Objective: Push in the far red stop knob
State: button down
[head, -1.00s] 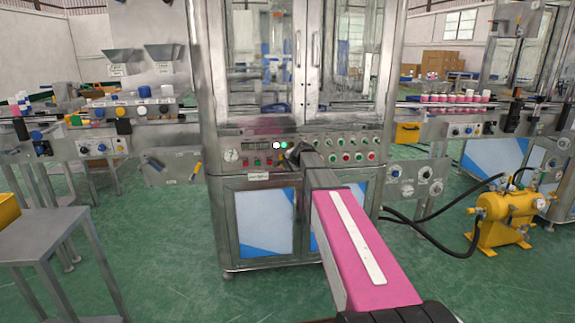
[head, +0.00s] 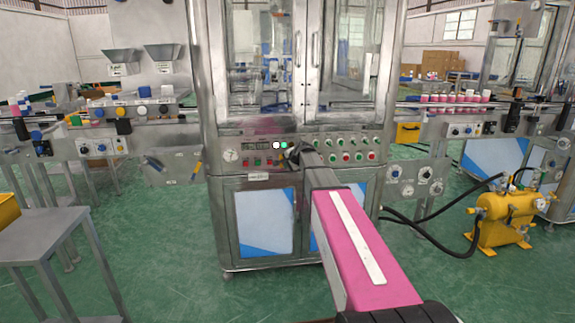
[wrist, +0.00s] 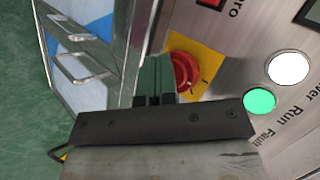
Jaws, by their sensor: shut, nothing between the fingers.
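In the wrist view a red stop knob (wrist: 185,72) sits on a yellow plate (wrist: 206,66) on the grey metal panel. My gripper (wrist: 157,66) is shut and empty, its fingertips right beside the knob's left side and partly overlapping it in the picture. Whether they touch it I cannot tell. In the head view my gripper (head: 293,152) is at the machine's front control panel, small and dark, and the arm hides that part of the panel. I cannot make out this knob in the head view.
A white lamp (wrist: 289,68) and a green lamp (wrist: 260,102) are right of the knob. More red and green buttons (head: 346,157) line the panel to the right. A yellow compressor (head: 505,218) with black hoses stands on the right; a grey table (head: 50,235) stands left.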

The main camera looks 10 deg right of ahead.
jog(key=shift+w, duration=0.2)
jog(key=shift+s, duration=0.85)
jog(key=s, duration=0.5)
dwell(0.4)
